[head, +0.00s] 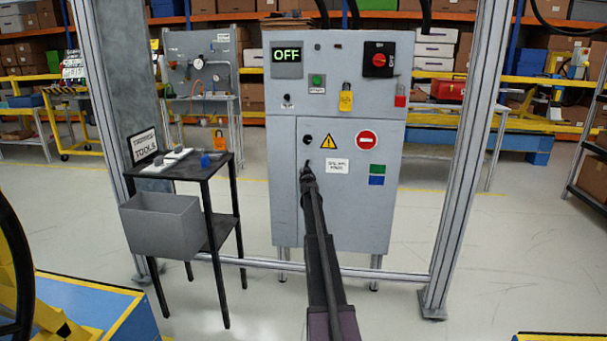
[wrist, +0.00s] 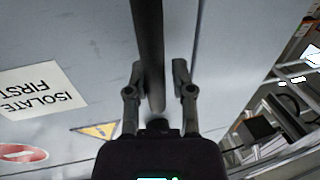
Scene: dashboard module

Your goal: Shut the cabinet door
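The grey cabinet (head: 340,90) stands ahead in the head view, with its lower door (head: 345,215) carrying warning signs and colored labels. The door looks shut or nearly so; I cannot tell whether a small gap is left. My gripper (head: 307,168) is at the door's left side, just below a small black knob (head: 308,139). In the wrist view my gripper (wrist: 158,75) has its two fingers apart, one on each side of a dark upright bar (wrist: 150,40), which may be the door handle. I see no clear contact. The door's label (wrist: 42,88) appears upside down there.
A metal frame post (head: 470,150) stands right of the cabinet, with a low crossbar in front. A black tool stand (head: 220,172) with a grey bin (head: 163,225) is at the left. The floor right of the cabinet is clear.

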